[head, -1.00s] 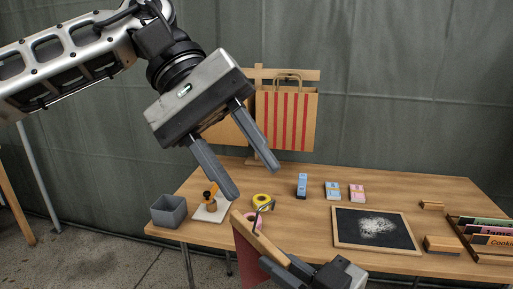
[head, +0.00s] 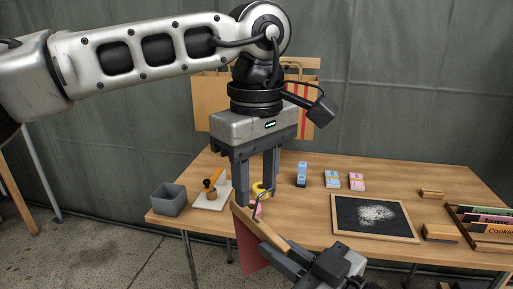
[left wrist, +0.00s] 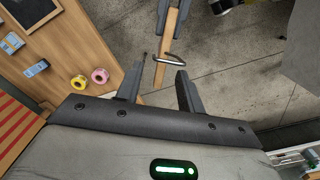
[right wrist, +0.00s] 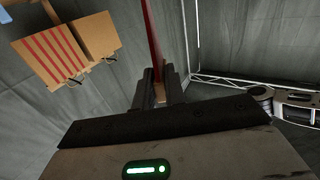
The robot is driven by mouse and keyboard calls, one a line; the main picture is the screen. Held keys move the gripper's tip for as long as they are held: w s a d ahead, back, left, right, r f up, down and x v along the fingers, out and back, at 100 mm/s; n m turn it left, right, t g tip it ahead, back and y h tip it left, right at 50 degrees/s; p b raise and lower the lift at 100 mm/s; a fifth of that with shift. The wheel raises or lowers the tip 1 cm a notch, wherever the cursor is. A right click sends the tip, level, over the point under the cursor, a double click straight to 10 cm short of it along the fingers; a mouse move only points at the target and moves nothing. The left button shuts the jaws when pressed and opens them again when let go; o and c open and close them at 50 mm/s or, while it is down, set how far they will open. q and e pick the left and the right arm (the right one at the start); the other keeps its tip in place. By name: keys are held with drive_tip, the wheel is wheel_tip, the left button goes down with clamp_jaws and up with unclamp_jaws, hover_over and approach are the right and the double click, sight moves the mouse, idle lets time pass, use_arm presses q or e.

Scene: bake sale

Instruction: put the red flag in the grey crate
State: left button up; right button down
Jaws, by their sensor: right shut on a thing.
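The red flag is a red cloth (head: 250,250) on a wooden bar (head: 262,230) with a bent metal hook (left wrist: 168,60). My right gripper (head: 290,252) is shut on the bar and holds it tilted in front of the table's near edge; the cloth also shows in the right wrist view (right wrist: 152,40). My left gripper (head: 232,200) points down, open, above the bar's upper end. In the left wrist view the bar's end and hook lie around the gap between its fingertips (left wrist: 158,80), with no grip visible. The grey crate (head: 168,203) stands open at the table's left corner.
Yellow (left wrist: 79,82) and pink (left wrist: 99,76) tape rolls lie near my left fingers. A chalkboard (head: 375,218), small boxes (head: 344,180) and a card rack (head: 482,230) occupy the right side. Paper bags (head: 212,105) hang behind.

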use_arm(q)
drive_tip(key=shift+f, duration=2.75)
clamp_jaws()
use_arm(e)
drive_tip(key=c, duration=1.4)
unclamp_jaws()
drive_tip(key=shift+o, duration=0.2)
